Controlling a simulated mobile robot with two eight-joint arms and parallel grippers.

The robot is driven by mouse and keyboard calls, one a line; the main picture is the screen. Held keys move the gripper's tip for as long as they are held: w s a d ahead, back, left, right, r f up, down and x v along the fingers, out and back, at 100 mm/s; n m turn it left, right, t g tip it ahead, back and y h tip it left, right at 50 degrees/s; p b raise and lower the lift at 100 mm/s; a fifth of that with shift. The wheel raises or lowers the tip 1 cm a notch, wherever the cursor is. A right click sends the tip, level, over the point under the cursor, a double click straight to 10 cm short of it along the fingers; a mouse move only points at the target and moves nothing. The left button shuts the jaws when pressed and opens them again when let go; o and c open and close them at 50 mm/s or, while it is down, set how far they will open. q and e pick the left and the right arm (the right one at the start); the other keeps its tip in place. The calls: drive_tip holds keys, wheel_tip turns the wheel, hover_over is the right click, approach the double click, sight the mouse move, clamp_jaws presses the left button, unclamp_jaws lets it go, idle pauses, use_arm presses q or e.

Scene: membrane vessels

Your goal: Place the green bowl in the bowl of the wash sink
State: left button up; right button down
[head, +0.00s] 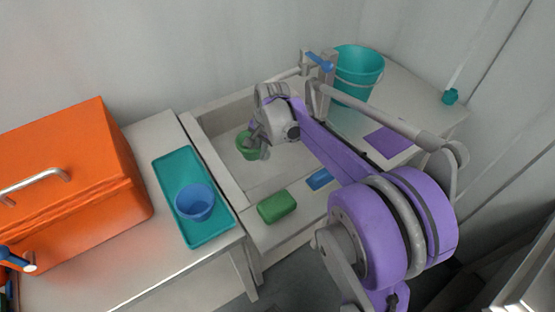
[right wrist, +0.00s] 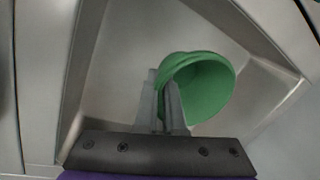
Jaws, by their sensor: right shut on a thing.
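The green bowl (head: 247,146) is inside the basin of the wash sink (head: 287,167), near its left side in the head view. My right gripper (head: 258,150) reaches down into the basin and is shut on the bowl's rim. In the right wrist view the two fingers (right wrist: 168,105) pinch the wall of the green bowl (right wrist: 205,85), which looks tilted. The basin wall (right wrist: 110,60) surrounds it there. I cannot tell whether the bowl touches the basin floor. My left gripper is not in clear view.
A green block (head: 277,207) and a blue block (head: 320,179) lie on the sink's front ledge. A teal bucket (head: 358,72) and a purple mat (head: 388,142) are to the right. A blue bowl (head: 195,202) sits on a teal tray (head: 222,223) beside an orange box (head: 75,180).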

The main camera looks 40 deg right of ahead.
drive_tip(key=x, duration=0.2)
drive_tip(key=s+x, duration=0.1)
drive_tip(key=x, duration=0.2)
drive_tip(key=b+x, duration=0.1)
drive_tip(key=x, duration=0.2)
drive_tip(key=shift+s+d+f, duration=0.2)
drive_tip(key=shift+s+f, duration=0.15)
drive_tip(key=d, duration=0.3)
drive_tip(key=shift+s+d+r, duration=0.1)
drive_tip(key=shift+s+d, duration=0.1)
drive_tip(key=shift+d, duration=0.6)
drive_tip(key=d, duration=0.3)
drive_tip(key=shift+s+d, duration=0.25)
drive_tip(key=shift+d, duration=0.1)
drive_tip(key=shift+a+f, duration=0.1)
drive_tip(key=shift+f, duration=0.5)
drive_tip(key=shift+a, duration=0.1)
